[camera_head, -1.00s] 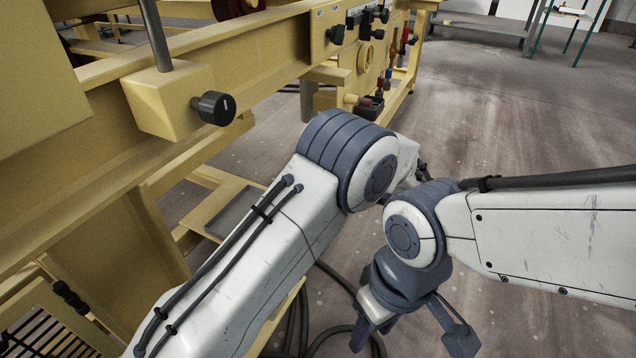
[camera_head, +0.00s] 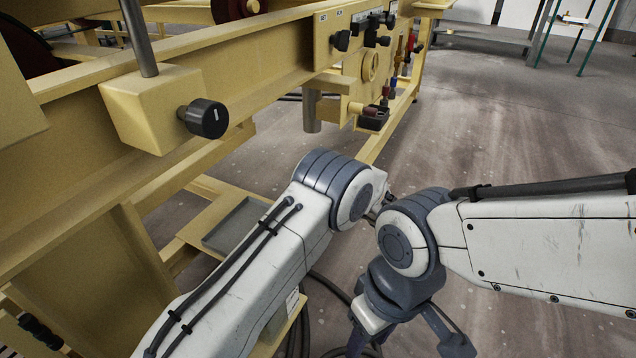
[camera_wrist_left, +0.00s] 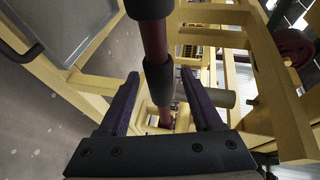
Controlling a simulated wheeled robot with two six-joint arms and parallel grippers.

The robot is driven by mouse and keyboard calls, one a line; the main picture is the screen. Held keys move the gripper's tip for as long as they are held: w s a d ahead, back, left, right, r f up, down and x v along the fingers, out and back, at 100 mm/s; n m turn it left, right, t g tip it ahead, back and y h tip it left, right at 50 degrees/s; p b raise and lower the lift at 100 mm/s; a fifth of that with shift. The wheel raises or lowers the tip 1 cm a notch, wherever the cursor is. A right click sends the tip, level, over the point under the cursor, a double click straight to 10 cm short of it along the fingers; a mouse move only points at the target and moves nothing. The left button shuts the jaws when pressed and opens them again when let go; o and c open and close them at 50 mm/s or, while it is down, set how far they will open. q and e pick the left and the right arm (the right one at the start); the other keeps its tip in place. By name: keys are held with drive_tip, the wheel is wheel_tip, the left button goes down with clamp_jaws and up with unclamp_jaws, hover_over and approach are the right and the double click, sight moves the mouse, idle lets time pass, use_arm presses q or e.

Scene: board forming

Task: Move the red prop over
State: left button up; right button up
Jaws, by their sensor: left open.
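The red prop (camera_wrist_left: 154,40) shows in the left wrist view as a dark red bar with black sleeves. It runs from the top edge down between the fingers of my left gripper (camera_wrist_left: 164,88). The gripper is open, with a purple finger on each side of the bar; I cannot tell whether either finger touches it. In the head view my left gripper and the prop are hidden beyond my left arm. My right gripper (camera_head: 408,342) hangs low at the bottom of the head view, its fingers spread and nothing seen between them.
The yellow machine frame (camera_head: 240,75) fills the left of the head view, with a black knob (camera_head: 205,118) and a panel of controls (camera_head: 372,35). A grey tray (camera_head: 232,226) sits low in the frame. Hoses lie on the floor. Open floor (camera_head: 510,120) lies to the right.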

use_arm(q)
drive_tip(key=shift+w+a, duration=0.1)
drive_tip(key=shift+a, duration=0.05)
drive_tip(key=shift+c, duration=1.2)
clamp_jaws()
